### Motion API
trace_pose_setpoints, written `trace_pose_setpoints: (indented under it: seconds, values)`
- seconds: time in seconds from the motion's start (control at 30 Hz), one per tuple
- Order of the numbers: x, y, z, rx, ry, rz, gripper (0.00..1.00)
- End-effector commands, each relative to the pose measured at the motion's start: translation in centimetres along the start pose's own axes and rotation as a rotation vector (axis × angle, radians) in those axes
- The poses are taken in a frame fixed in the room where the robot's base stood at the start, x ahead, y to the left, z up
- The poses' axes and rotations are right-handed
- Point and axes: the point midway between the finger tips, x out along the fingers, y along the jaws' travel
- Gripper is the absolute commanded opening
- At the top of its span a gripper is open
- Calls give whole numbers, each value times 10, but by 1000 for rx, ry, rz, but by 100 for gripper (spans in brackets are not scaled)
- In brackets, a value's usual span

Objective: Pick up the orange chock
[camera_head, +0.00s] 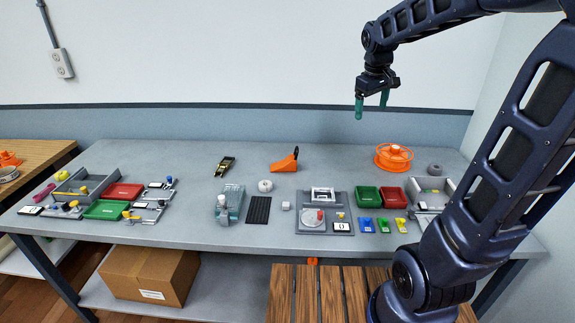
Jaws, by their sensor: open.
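The orange chock (283,164) is a small wedge with a dark part at its right end. It sits on the grey table (330,160) near the back, around the middle of its length. My gripper (371,106) is high above the back of the table, up and to the right of the chock and apart from it. Its two green fingers point down, are spread, and hold nothing.
An orange reel (393,156) stands right of the chock. A white roll (265,186) lies just in front-left of it. A yellow-black ratchet strap (225,166) lies to its left. Red and green bins (367,196) and a grey fixture (324,228) are nearer the front.

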Motion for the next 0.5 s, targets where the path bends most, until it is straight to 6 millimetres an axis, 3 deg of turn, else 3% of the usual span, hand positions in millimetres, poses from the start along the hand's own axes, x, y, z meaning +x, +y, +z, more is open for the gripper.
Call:
trace_pose_setpoints:
  seconds: [0.1, 0.5]
  values:
    - [12, -1, -35, -89, -32, -2, 84]
    - [65, -20, -146, -388, -133, -3, 84]
